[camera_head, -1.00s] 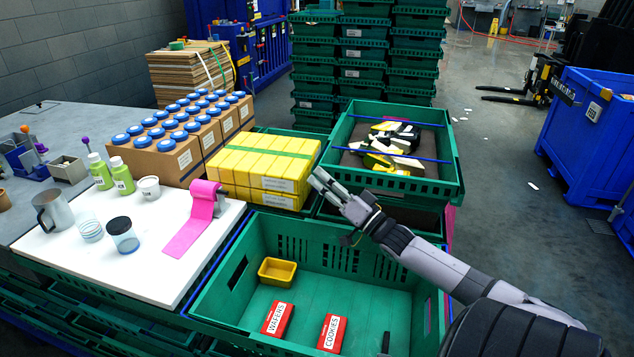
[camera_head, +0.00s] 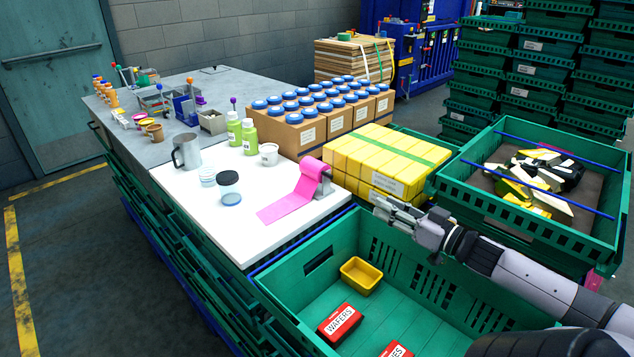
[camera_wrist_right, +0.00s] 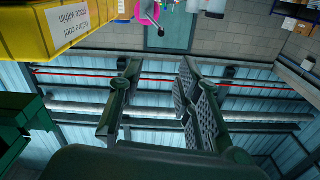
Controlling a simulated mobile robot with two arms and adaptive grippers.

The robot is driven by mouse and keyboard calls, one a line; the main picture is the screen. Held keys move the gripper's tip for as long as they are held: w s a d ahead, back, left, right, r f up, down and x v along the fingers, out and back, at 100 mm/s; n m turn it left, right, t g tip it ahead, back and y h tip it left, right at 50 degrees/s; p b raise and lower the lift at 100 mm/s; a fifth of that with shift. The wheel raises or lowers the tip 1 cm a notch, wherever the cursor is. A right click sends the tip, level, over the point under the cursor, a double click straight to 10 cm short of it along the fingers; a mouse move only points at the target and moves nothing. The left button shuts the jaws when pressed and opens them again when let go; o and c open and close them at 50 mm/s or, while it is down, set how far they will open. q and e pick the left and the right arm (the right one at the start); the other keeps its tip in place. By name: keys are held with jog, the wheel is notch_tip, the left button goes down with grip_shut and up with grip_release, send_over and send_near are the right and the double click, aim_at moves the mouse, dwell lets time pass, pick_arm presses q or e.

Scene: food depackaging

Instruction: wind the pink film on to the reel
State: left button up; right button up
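The pink film (camera_head: 285,206) lies as a flat strip on the white board and runs up over a roll on the small grey reel stand (camera_head: 323,187) near the board's right edge. My right gripper (camera_head: 382,207) is to the right of the reel, in front of the yellow boxes and above the green crate, apart from the film. In the right wrist view its two fingers (camera_wrist_right: 160,75) are spread with nothing between them. A bit of pink (camera_wrist_right: 150,12) shows at the top of that view. My left gripper is in neither view.
Yellow boxes (camera_head: 385,160) stand just behind my right gripper. A green crate (camera_head: 300,318) below holds a yellow tray and red packets.

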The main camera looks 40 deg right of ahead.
send_near(331, 177)
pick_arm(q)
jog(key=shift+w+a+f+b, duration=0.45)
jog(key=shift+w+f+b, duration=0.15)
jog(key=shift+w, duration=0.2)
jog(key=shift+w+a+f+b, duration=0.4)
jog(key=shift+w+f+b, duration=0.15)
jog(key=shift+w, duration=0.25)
pick_arm(e)
jog(key=w, duration=0.9)
jog(key=shift+w+f, duration=0.15)
jog(key=shift+w, duration=0.05)
jog(key=shift+a, duration=0.2)
jog(key=shift+c, duration=0.5)
grip_shut()
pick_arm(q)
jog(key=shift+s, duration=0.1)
